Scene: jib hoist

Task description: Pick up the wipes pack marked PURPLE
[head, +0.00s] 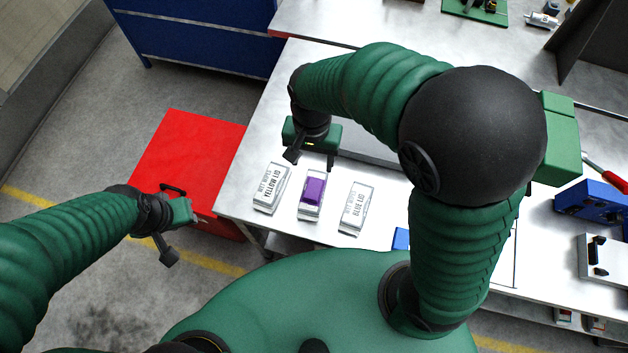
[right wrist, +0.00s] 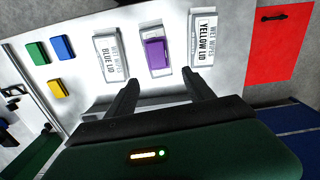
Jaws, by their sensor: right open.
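The pack with the purple lid (head: 313,190) lies on the metal table (head: 238,192), the middle one of three white packs in a row. It also shows in the right wrist view (right wrist: 156,54), between and beyond my fingertips. Its label cannot be read. My right gripper (head: 311,158) is open and empty just behind this pack, apart from it. In the right wrist view its two fingers (right wrist: 160,88) point at the pack, one toward each side. My left gripper (head: 178,230) hangs left of the table, away from the packs; its jaw state is unclear.
A pack marked YELLOW LID (right wrist: 204,42) and one marked BLUE LID (right wrist: 110,58) flank the purple one, with narrow gaps. Green (right wrist: 37,53), blue (right wrist: 64,48) and yellow (right wrist: 57,88) blocks lie farther along. A red cabinet (head: 187,155) stands beside the table.

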